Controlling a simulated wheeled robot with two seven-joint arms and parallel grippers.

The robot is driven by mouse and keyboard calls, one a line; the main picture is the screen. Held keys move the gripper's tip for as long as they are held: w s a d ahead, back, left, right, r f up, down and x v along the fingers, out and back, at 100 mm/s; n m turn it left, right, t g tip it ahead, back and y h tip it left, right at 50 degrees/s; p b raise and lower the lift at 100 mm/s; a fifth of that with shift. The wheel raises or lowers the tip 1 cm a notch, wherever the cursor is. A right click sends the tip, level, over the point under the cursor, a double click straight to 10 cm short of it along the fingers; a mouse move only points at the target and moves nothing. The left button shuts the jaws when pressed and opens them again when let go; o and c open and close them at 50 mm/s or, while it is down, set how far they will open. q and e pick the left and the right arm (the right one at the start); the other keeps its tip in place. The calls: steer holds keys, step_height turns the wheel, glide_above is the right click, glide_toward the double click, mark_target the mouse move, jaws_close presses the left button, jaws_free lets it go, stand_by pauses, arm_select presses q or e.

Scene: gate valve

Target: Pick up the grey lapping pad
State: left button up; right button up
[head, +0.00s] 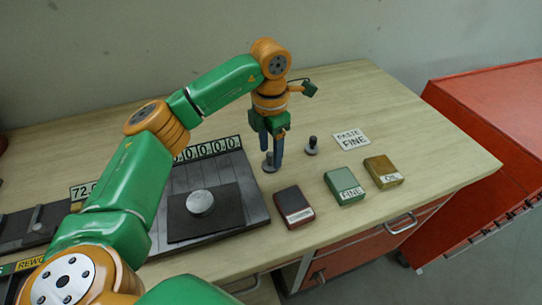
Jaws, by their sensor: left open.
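My left gripper (273,153) reaches down over the back middle of the bench, its fingers pointing downward and open. A small grey round base (269,168), which looks like the grey lapping pad, stands on the bench right at the fingertips. Its upper part is hidden by the fingers, and I cannot tell whether they touch it. A similar dark knobbed pad (311,147) stands upright just to the right, apart from the gripper. My right gripper is not in view.
A dark red box (293,208), a green FINE box (345,187) and a brown OIL box (383,172) stand along the front. A PASTE FINE card (351,138) lies behind them. A silver disc (200,203) rests on a dark mat (178,227). The bench's back right is clear.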

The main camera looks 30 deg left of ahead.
mark_target(270, 153)
arm_select(q)
steer(key=shift+a+f, duration=0.2)
steer(key=shift+f, duration=1)
steer(key=shift+w+a+f, duration=0.1)
steer(key=shift+w+f, duration=0.2)
steer(key=shift+w, duration=0.1)
steer(key=shift+s+r, duration=0.15)
jaws_close()
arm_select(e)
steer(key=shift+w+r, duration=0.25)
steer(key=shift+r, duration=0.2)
